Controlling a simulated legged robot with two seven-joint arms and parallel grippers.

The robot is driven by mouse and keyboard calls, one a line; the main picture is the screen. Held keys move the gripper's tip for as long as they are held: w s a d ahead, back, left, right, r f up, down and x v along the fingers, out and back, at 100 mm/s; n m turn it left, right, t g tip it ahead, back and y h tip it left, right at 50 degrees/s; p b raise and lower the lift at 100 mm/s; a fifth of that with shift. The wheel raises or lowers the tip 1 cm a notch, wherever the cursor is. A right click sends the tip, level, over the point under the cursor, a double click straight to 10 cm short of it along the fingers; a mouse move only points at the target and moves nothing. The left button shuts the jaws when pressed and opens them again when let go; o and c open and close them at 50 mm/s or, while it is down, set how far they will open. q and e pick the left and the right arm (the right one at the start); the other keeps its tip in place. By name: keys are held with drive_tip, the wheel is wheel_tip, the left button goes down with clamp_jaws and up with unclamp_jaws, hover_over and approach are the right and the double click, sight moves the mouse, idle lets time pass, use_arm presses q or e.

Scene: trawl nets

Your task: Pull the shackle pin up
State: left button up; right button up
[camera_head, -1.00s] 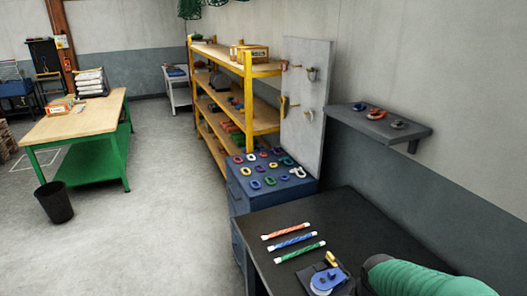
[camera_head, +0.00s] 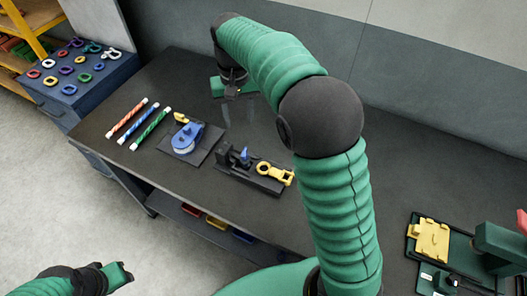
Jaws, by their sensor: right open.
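A black fixture (camera_head: 236,168) lies on the dark bench, with a small blue upright piece (camera_head: 245,155) that may be the shackle pin. A yellow shackle-like part (camera_head: 278,173) lies at its right end. My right gripper (camera_head: 230,92) hangs over the bench beyond the fixture, apart from it, open and empty; my arm arches over from the right. My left gripper (camera_head: 122,275) is low at the left, over the floor and away from the bench; its jaws are too unclear to tell.
A blue-wheeled block (camera_head: 184,139) on a plate and orange, blue and green striped rods (camera_head: 137,124) lie left of the fixture. A blue cabinet (camera_head: 92,88) with coloured rings stands at the left. A yellow part (camera_head: 431,240) sits on a green-black device at the right.

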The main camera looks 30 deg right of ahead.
sight(244, 151)
drive_tip(key=f, duration=1.6)
drive_tip(key=shift+s+d+f, duration=0.1)
drive_tip(key=shift+d, duration=0.25)
drive_tip(key=shift+a, duration=0.1)
clamp_jaws()
idle(0.4)
